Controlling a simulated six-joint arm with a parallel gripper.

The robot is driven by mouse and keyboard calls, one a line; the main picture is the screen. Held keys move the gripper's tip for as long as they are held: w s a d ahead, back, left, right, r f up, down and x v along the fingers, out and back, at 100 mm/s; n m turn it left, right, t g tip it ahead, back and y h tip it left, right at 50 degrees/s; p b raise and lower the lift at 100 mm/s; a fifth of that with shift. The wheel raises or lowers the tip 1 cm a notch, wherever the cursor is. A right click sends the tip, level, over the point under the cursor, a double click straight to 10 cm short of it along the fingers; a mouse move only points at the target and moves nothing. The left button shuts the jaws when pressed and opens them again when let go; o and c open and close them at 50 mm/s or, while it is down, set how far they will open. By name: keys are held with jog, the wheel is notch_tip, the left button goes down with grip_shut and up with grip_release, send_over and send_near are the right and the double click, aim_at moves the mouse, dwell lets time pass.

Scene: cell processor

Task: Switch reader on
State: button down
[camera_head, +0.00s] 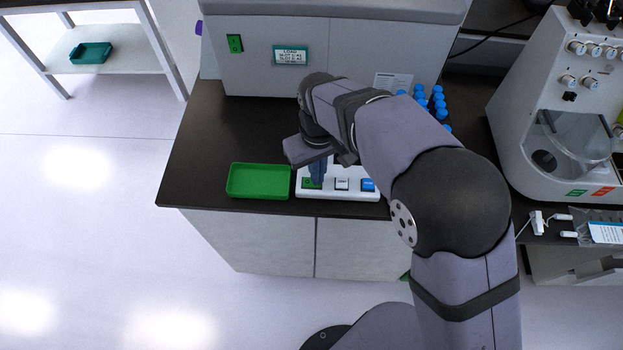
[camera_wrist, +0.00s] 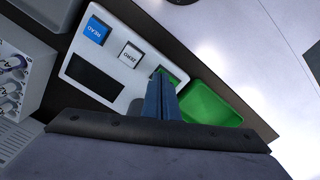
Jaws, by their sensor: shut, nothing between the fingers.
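The reader is a white panel (camera_head: 337,192) at the front of the dark bench; it also shows in the wrist view (camera_wrist: 72,50). It has a green button (camera_head: 307,184), a white ZERO button (camera_head: 342,184) and a blue READ button (camera_head: 368,185). Its display (camera_wrist: 95,80) is dark and blank in the wrist view. My gripper (camera_head: 317,180) is shut and empty, its blue fingers pointing down at the green button. In the wrist view the fingertips (camera_wrist: 161,76) partly cover that button (camera_wrist: 171,75). I cannot tell whether they touch it.
An empty green tray (camera_head: 258,181) lies just left of the reader. A large grey machine (camera_head: 340,50) stands behind, with several blue-capped tubes (camera_head: 437,98) to its front right. A white instrument (camera_head: 540,115) stands farther right.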

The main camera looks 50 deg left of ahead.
jog(key=shift+f, duration=0.2)
jog(key=shift+r, duration=0.1)
notch_tip(320, 180, up, 7)
jog(key=p, duration=0.6)
dwell(0.7)
